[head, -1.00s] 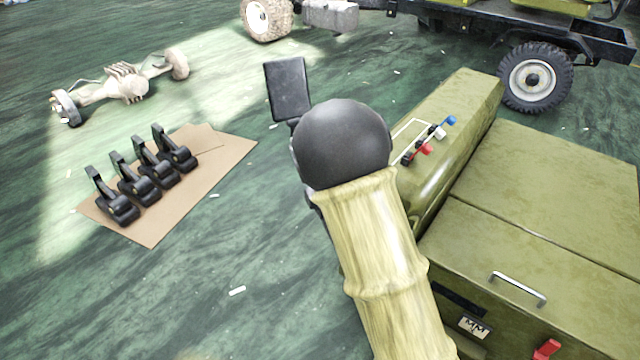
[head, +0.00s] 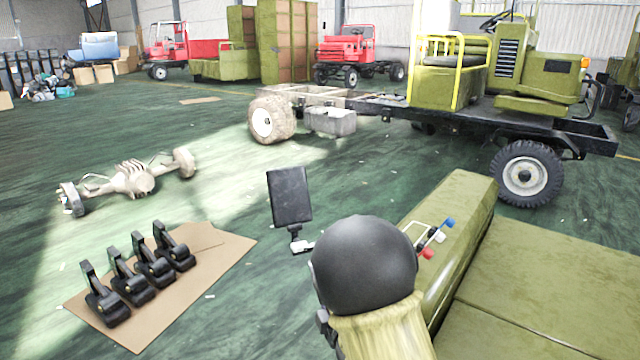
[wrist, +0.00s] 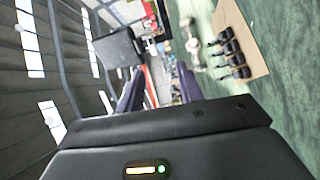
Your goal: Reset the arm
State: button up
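My arm shows at the lower middle of the head view as a round black joint and a yellowish sleeve. My gripper is hidden or not clear in the head view. In the wrist view my gripper (wrist: 158,88) shows two dark purple fingers standing well apart, with nothing held between them. They point away over the hall, and the picture is turned on its side. A dark flat panel (head: 290,195) on a thin stalk stands just left of my arm's black joint; a similar panel (wrist: 118,48) shows beside the left finger.
Several black pedal units (head: 130,275) rest on a cardboard sheet (head: 215,245) on the green floor. An axle (head: 130,180) lies behind them. An olive cabinet (head: 550,290) with levers (head: 435,235) stands close right of my arm. A truck chassis (head: 400,105) stands behind.

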jog(key=s+d+f+m+g+h, duration=0.5)
jog(key=s+d+m+g, duration=0.55)
jog(key=m, duration=0.55)
jog(key=s+d+r+m+g, duration=0.1)
jog(key=s+d+m+g, duration=0.3)
jog(key=s, duration=0.6)
notch_tip(320, 180, up, 21)
jog(key=m+p, duration=0.1)
jog(key=p, duration=2)
jog(key=shift+a+t+h+p, duration=0.3)
jog(key=shift+t+p, duration=0.1)
jog(key=shift+t, duration=0.05)
jog(key=shift+s+f, duration=0.1)
